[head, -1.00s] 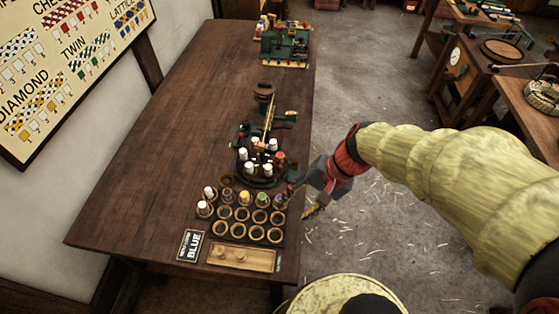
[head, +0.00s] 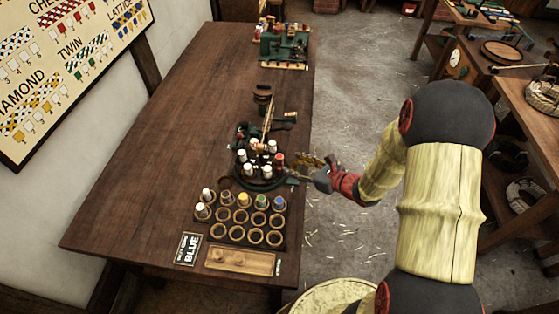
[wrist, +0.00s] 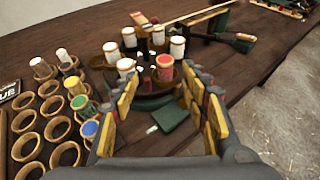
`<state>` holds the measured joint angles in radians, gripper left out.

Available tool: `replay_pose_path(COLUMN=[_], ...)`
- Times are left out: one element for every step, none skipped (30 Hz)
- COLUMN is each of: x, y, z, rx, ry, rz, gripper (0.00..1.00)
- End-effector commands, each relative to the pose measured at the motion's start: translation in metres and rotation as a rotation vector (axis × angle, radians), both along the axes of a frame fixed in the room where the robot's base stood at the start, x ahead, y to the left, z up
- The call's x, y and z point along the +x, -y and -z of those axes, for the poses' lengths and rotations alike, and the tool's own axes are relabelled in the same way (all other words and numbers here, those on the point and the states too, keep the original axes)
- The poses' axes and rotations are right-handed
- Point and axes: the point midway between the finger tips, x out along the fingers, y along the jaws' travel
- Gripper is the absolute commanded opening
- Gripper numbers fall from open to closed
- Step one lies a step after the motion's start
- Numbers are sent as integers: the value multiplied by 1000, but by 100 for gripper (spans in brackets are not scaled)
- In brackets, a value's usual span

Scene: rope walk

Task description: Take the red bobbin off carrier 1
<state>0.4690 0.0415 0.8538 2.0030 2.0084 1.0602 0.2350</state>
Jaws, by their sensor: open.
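The red bobbin (wrist: 165,68) stands upright on the near right side of the round braiding machine (wrist: 150,95); in the head view the red bobbin (head: 279,160) is at the machine's right edge. Several white bobbins (wrist: 177,48) stand around it on the same machine. My gripper (wrist: 165,92) is open and empty, its yellow-padded fingers pointing at the red bobbin from the near side, with the bobbin seen between and beyond the tips. In the head view my gripper (head: 312,168) is just right of the machine, at the table edge. I cannot read carrier numbers.
A wooden tray (head: 240,261) and a BLUE sign (head: 187,249) lie in front. A second machine (head: 284,45) stands at the far end. The table's left side is clear.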

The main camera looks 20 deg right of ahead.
Motion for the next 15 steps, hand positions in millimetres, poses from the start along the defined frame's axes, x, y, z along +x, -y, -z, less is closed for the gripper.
replay_pose_path(x=[3, 5, 8, 11, 13, 17, 19, 21, 23, 25, 26, 29, 32, 35, 40], y=[0, -1, -2, -4, -6, -8, -9, -10, -11, -12, -12, -13, -15, -16, -18], z=[2, 2, 4, 5, 7, 9, 10, 10, 11, 12, 12, 13, 15, 17, 19], rx=[4, 6, 5, 6, 6, 6, 6, 6, 5, 5, 5, 4, 4, 5, 5], ry=[0, 0, 0, 1, 1, 0, 0, 0, 0, 0, 0, 1, 1, 0, 0], rz=[7, 10, 10, 10, 8, 9, 9, 9, 8, 8, 8, 8, 8, 8, 8], gripper=[45, 45, 45, 45, 45, 45, 45, 45, 45, 45, 45, 45, 45, 45, 45])
